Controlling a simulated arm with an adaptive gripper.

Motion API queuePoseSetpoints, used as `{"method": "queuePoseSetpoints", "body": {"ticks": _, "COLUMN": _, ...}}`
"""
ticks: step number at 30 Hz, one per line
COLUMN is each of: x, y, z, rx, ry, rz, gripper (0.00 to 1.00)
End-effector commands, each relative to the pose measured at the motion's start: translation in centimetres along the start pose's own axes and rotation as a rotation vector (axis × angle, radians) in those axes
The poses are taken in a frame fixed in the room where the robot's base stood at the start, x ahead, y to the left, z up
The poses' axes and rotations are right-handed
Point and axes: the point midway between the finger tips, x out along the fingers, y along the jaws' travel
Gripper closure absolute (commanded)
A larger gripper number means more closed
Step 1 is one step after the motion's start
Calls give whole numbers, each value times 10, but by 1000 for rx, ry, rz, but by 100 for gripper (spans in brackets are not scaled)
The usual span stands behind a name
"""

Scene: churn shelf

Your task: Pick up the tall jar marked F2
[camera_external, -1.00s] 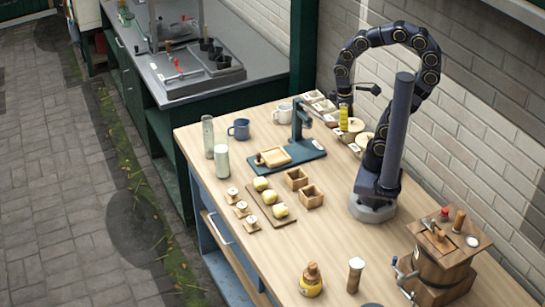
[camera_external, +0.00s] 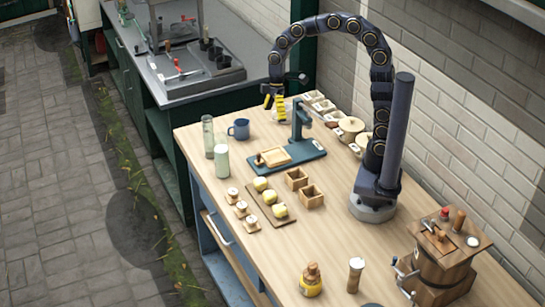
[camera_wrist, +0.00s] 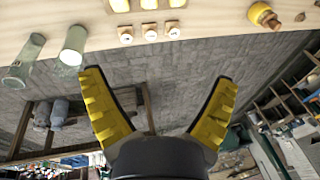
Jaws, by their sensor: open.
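Two tall jars stand at the left edge of the wooden bench. One is clear, greenish glass (camera_external: 208,136); the other, just in front of it, holds pale contents (camera_external: 222,162). Both also show at the upper left of the wrist view, the clear one (camera_wrist: 22,62) and the pale one (camera_wrist: 73,46). I cannot read a mark F2 on either. My gripper (camera_external: 273,101) is open and empty, raised above the back of the bench, to the right of the jars and apart from them. Its yellow-padded fingers (camera_wrist: 158,105) are spread wide in the wrist view.
A blue mug (camera_external: 239,129) stands close to the jars. A dark press stand (camera_external: 296,152) is to their right. Small wooden knobs (camera_external: 241,209), a board of yellow balls (camera_external: 279,222) and open wooden boxes (camera_external: 311,197) lie in front. A barrel churn (camera_external: 440,265) stands front right.

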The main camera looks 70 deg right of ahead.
Motion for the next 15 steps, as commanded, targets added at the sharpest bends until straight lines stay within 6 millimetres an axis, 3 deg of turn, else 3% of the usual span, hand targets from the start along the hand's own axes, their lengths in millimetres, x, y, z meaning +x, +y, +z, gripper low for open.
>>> {"method": "queuePoseSetpoints", "body": {"ticks": 3, "x": 15, "y": 42, "z": -38, "rx": -126, "ry": 62, "rz": -16, "gripper": 12}}
{"method": "queuePoseSetpoints", "body": {"ticks": 6, "x": 30, "y": 78, "z": -63, "rx": -228, "ry": 111, "rz": -12, "gripper": 12}}
{"method": "queuePoseSetpoints", "body": {"ticks": 10, "x": 52, "y": 128, "z": -86, "rx": -344, "ry": 162, "rz": 17, "gripper": 12}}
{"method": "queuePoseSetpoints", "body": {"ticks": 15, "x": 75, "y": 176, "z": -97, "rx": -449, "ry": 193, "rz": 68, "gripper": 12}}
